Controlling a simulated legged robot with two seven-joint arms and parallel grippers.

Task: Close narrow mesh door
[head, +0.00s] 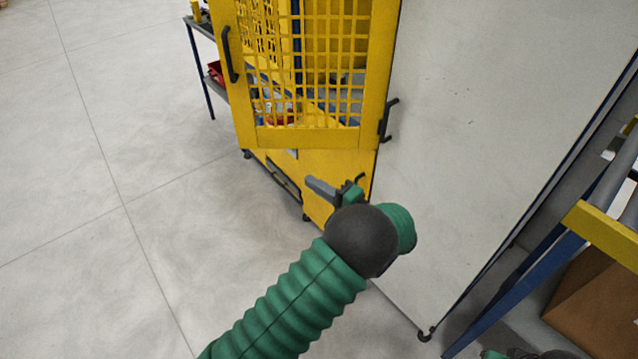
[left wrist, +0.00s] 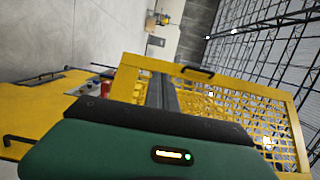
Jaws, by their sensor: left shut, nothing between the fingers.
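The yellow mesh door (head: 310,138) stands at the top middle of the head view. It is at an angle to the yellow cabinet base (head: 325,165), so it looks swung open. Its black handle (head: 230,55) is on the left edge, and black fittings show on the right edge. My left gripper (head: 320,188) is shut and empty, below the door and apart from it in the picture. In the left wrist view the mesh door (left wrist: 287,110) shows beyond the dark gripper fingers (left wrist: 165,92), with its handle (left wrist: 197,73) on the upper edge. My right gripper is not visible.
A large white panel (head: 480,110) stands right of the door. A blue and yellow frame (head: 600,232) and a brown box (head: 600,310) are at the lower right. A shelf with a red bin (head: 215,72) is behind the door. The floor at left (head: 90,200) is clear.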

